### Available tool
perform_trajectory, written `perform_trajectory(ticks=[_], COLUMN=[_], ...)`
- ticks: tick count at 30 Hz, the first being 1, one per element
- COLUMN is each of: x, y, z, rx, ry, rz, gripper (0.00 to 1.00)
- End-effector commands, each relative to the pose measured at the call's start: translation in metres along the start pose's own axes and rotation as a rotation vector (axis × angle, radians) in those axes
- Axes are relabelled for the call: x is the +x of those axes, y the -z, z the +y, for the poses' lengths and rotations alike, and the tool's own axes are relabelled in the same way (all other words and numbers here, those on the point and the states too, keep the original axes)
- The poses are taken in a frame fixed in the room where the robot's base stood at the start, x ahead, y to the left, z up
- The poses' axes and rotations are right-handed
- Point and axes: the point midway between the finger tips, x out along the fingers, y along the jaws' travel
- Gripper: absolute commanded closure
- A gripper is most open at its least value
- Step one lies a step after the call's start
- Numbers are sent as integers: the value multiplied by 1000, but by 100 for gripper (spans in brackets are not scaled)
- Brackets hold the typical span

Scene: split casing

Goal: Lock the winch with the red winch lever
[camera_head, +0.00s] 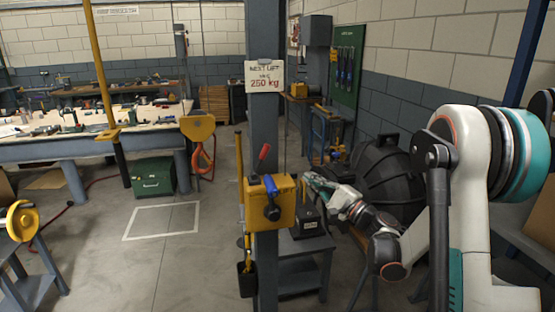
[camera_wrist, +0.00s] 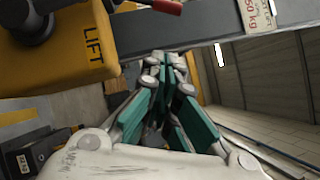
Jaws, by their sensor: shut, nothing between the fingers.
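The yellow winch (camera_head: 284,212) is mounted on a grey post and has a black knob and a blue part on its front. The red winch lever (camera_head: 263,154) stands up from the top of the winch, tilted a little to the right. In the wrist view the yellow winch housing (camera_wrist: 60,50) marked LIFT fills the upper left, and the red lever tip (camera_wrist: 165,6) shows at the top edge. My gripper (camera_head: 308,178) is just right of the winch, apart from the lever. In the wrist view my gripper (camera_wrist: 164,60) is shut and empty.
The grey post (camera_head: 264,120) carries a 250 kg sign (camera_head: 264,77). A yellow hook block (camera_head: 198,130) with an orange hook hangs left of it. A black bin (camera_head: 247,278) hangs low on the post. A grey stand (camera_head: 305,262) is below my gripper. A floor square (camera_head: 160,222) is empty.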

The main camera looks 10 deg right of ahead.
Motion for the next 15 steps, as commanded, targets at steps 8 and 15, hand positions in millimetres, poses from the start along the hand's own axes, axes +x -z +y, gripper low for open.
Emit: perform_trajectory(ticks=[8,15], x=[19,65], y=[0,0], z=[1,2], rx=[0,0], ry=[-1,-2], rz=[-1,-2], gripper=[100,100])
